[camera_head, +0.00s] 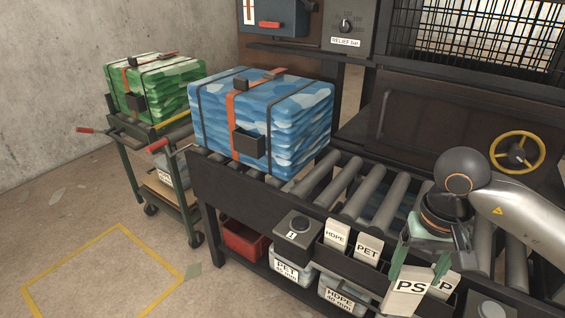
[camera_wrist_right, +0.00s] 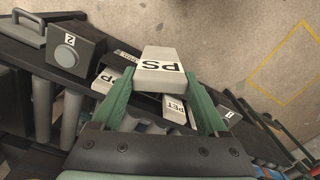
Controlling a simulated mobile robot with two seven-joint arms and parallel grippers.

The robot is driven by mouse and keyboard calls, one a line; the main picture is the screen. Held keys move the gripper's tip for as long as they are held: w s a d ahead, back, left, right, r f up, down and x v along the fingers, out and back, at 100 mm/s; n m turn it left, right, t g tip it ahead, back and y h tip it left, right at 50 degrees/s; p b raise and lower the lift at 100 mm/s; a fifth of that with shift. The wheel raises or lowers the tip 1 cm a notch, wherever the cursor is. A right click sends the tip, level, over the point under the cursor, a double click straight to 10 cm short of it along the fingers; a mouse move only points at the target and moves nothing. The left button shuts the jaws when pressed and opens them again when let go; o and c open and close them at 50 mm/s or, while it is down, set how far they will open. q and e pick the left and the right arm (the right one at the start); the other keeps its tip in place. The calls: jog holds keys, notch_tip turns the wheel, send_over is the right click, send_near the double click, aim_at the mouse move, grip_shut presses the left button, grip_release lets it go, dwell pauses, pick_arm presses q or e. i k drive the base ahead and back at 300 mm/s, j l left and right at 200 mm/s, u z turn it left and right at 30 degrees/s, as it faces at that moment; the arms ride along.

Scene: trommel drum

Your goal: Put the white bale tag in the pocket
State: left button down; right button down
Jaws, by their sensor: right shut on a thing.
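A white tag marked PS (camera_head: 405,292) is held between the green fingers of my right gripper (camera_head: 417,268), above the front edge of the roller table. The same tag (camera_wrist_right: 159,72) shows between the fingertips in the right wrist view. A blue camouflage bale (camera_head: 290,115) with an orange strap lies on the rollers at the left. A small dark pocket (camera_head: 249,144) is on its front face, apart from the gripper and to its left. A green bale (camera_head: 165,88) on a cart has a similar dark pocket (camera_head: 136,102). My left gripper is not in view.
White tags marked HDPE (camera_head: 337,235) and PET (camera_head: 368,248) stand in a rack along the front rail; a PP tag is partly hidden. A button box marked 1 (camera_head: 297,232) sits left of them. Bins are on the shelf below. Rollers (camera_head: 355,197) between bale and gripper are clear.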

aim_at(250, 151)
jog(key=i+j, duration=0.2)
jog(key=j, duration=0.15)
jog(key=i+j, duration=0.15)
jog(key=j, duration=0.2)
jog(key=i+j, duration=0.2)
jog(key=j, duration=0.2)
jog(key=i+j, duration=0.15)
jog(key=j, duration=0.2)
jog(key=i+j, duration=0.2)
jog(key=j, duration=0.15)
